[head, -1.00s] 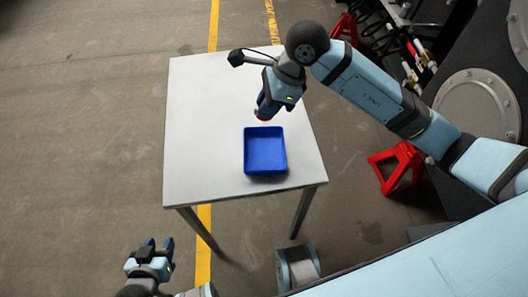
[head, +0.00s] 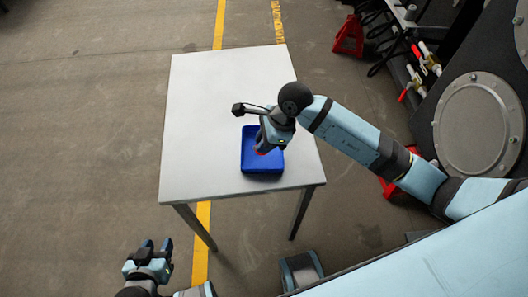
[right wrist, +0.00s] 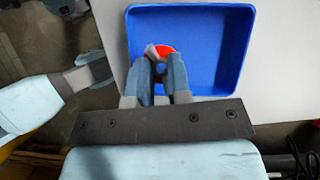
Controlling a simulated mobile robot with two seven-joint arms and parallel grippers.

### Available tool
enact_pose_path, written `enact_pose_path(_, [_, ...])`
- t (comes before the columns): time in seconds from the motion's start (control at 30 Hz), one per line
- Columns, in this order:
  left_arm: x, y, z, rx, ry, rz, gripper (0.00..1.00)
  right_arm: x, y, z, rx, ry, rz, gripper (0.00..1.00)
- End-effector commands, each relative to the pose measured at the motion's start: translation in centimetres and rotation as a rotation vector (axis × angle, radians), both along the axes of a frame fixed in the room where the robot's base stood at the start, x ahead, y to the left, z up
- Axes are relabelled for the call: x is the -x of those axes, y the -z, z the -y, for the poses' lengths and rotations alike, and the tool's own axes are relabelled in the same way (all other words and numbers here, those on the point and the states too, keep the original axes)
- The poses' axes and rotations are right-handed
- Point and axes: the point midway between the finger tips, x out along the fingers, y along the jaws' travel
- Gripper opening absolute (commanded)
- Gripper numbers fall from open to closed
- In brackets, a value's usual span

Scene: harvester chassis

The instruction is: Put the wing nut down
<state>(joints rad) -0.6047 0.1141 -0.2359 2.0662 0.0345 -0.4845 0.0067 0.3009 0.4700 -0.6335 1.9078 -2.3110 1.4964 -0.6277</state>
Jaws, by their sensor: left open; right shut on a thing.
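The wing nut (right wrist: 163,50) shows red between the fingertips of my right gripper (right wrist: 157,62) in the right wrist view. My right gripper is shut on it. In the head view the red wing nut (head: 261,152) is a small spot below my right gripper (head: 264,146), over the blue tray (head: 263,168). In the right wrist view the tray (right wrist: 237,50) lies behind the fingers. I cannot tell whether the nut touches the tray's floor. My left gripper (head: 157,246) is open and empty at the lower left, off the table.
The tray stands on a white table (head: 205,115) that is otherwise clear. Red stands (head: 348,36) and dark machinery with a round plate (head: 475,122) are on the right. A yellow line (head: 202,240) runs along the floor.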

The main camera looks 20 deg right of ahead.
Motion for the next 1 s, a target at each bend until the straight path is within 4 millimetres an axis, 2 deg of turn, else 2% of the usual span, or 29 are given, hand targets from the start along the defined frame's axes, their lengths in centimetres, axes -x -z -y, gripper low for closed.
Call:
enact_pose_path(0.23, [0.0, 0.0, 0.0, -0.001, 0.003, 0.003, 0.43, 0.0, 1.9, -0.1, -0.001, 0.0, -0.001, 0.0])
enact_pose_path(0.47, [0.1, 0.2, -0.2, -0.01, 0.01, 0.003, 0.43, 0.0, 5.2, -0.1, -0.001, 0.001, -0.002, 0.0])
enact_pose_path(0.87, [0.1, 0.5, -0.2, -0.011, 0.011, 0.004, 0.43, 0.0, 5.8, 0.0, 0.001, -0.001, 0.0, 0.0])
enact_pose_path(0.9, [0.1, 0.4, -0.2, -0.011, 0.011, 0.005, 0.43, 0.0, 5.7, 0.0, 0.0, -0.001, 0.0, 0.27])
enact_pose_path(0.97, [0.1, 0.3, -0.1, -0.01, 0.009, 0.004, 0.43, 0.0, 5.7, 0.0, 0.0, -0.001, 0.0, 0.41])
enact_pose_path(1.0, [0.1, 0.3, -0.1, -0.008, 0.008, 0.005, 0.43, 0.0, 5.7, 0.0, 0.0, -0.001, 0.0, 0.44])
